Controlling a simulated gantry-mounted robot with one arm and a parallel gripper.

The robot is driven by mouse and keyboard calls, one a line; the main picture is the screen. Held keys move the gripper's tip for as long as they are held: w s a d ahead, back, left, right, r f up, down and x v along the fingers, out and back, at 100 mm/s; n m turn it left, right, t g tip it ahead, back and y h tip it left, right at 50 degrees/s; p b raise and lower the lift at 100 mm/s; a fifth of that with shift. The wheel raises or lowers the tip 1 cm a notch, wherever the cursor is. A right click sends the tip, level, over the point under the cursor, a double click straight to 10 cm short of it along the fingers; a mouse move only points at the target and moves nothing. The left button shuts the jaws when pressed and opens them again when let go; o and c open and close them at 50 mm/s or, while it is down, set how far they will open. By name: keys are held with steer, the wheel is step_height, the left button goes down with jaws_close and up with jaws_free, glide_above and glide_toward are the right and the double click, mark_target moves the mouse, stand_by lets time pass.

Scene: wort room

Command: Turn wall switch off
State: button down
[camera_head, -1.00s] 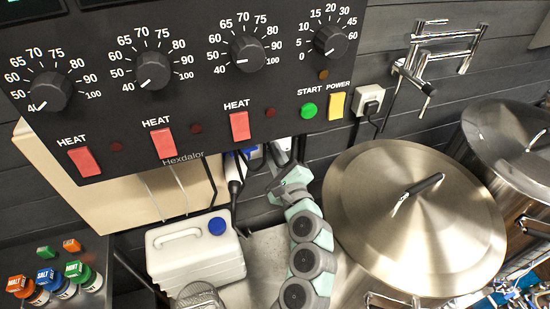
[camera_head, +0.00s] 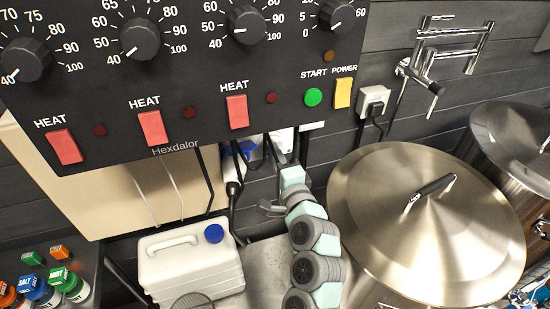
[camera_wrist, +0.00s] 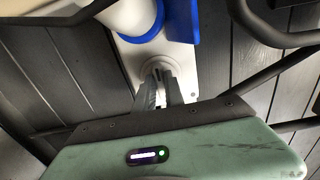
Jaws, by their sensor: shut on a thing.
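In the wrist view, a white wall plate (camera_wrist: 178,58) carries a blue-rimmed round fitting (camera_wrist: 140,22) and, below it, a small rounded grey-white switch piece (camera_wrist: 157,66). The fingertips of my gripper (camera_wrist: 160,80) are at this piece, close together and shut on it. The fingers hide much of it, so I cannot tell its position. In the head view, my teal and grey arm reaches up under the control panel. White fittings (camera_head: 282,139) show partly behind the arm's end and cables; the fingertips are not clear there.
The black control panel (camera_head: 200,95) with red HEAT switches overhangs the spot. Dark cables (camera_wrist: 265,28) run close on both sides of my gripper. A white canister (camera_head: 188,265) stands left of my arm, a large lidded steel pot (camera_head: 370,215) right. A wall socket (camera_head: 373,100) sits higher right.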

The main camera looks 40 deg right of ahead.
stand_by(0.3)
steer(key=c, duration=1.4)
jaws_free()
steer(key=shift+c, duration=0.2)
steer(key=p+v, duration=0.6)
steer(key=v, duration=0.4)
steer(key=shift+s, duration=0.4)
steer(key=shift+a, duration=0.15)
steer(key=shift+r, duration=0.1)
